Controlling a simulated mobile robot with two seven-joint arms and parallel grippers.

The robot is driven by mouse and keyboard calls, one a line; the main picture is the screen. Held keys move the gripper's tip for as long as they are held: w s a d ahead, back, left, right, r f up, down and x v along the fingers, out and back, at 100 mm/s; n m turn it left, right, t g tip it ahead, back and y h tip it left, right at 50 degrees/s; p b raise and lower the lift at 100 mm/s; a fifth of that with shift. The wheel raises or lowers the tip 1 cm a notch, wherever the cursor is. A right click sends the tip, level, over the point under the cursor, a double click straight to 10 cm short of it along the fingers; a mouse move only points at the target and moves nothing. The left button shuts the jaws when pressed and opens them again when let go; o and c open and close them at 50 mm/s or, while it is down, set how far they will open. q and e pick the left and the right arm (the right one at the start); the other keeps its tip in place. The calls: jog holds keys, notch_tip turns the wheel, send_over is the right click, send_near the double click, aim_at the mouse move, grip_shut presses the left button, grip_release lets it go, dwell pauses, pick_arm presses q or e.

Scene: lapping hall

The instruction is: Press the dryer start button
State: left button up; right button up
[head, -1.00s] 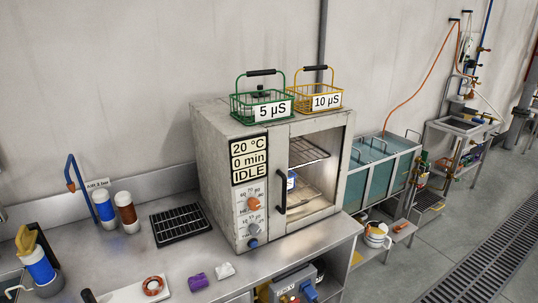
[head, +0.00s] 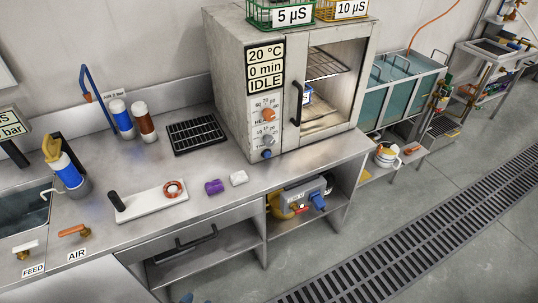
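The dryer (head: 231,75) is a grey metal cabinet on the steel bench in the head view. Its display (head: 265,67) reads 20 °C, 0 min, IDLE. Below the display are an orange knob (head: 268,115) and a grey knob (head: 268,141). A small blue button (head: 267,154) sits at the bottom of the panel; it bears no label I can read. The glass door with a dark vertical handle (head: 296,103) looks closed, and a small item with a blue-and-white label (head: 307,95) shows inside. Neither of my grippers is in view.
A green basket (head: 275,15) and a yellow basket (head: 343,10) stand on the dryer. A black rack (head: 196,135), purple block (head: 214,187), white block (head: 238,178) and white board (head: 145,204) lie on the bench (head: 200,215). Floor at the right is clear around a drain grate (head: 430,230).

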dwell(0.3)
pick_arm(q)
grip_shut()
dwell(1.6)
